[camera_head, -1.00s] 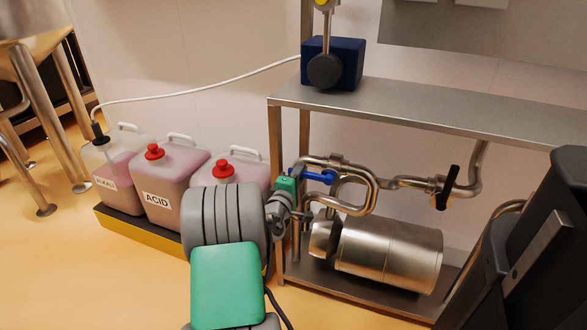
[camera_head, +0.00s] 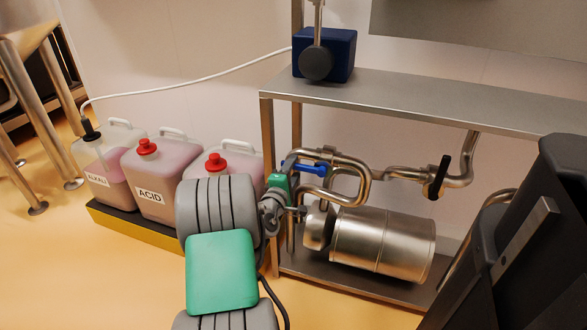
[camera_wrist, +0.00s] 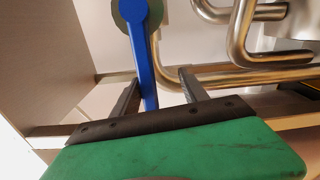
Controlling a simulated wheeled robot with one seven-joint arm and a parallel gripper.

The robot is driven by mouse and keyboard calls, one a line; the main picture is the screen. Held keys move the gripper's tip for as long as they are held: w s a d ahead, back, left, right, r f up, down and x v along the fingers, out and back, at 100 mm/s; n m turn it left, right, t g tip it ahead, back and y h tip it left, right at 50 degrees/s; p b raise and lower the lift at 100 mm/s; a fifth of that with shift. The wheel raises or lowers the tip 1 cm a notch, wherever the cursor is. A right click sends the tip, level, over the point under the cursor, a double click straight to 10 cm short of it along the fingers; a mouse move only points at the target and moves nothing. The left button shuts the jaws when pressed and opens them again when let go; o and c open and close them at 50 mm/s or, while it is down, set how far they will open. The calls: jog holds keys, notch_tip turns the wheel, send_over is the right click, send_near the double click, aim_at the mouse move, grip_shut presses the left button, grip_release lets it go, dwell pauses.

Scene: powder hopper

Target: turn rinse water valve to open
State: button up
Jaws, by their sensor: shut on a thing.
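A blue valve lever (camera_head: 312,169) is on the steel pipework under the shelf. In the wrist view the lever (camera_wrist: 143,60) runs down from a round pivot at the top to between my fingers. My gripper (camera_wrist: 158,88) is shut on the lever's lower end, which lies closer to the left finger. In the head view my green gripper body (camera_head: 279,182) is beside the pipe, and my arm hides part of the fingers. I see no label naming the rinse water valve.
A black-handled valve (camera_head: 440,176) is further right on the pipe. A steel cylinder (camera_head: 382,243) lies below. The steel shelf (camera_head: 420,97) above carries a blue box (camera_head: 325,53). Alkali (camera_head: 104,170) and acid (camera_head: 155,180) canisters stand at left on a tray (camera_head: 140,229).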

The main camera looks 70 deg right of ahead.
jog(key=shift+r, duration=0.15)
dwell(0.8)
jog(key=a+p, duration=0.1)
jog(key=a, duration=0.6)
jog(key=shift+a, duration=0.4)
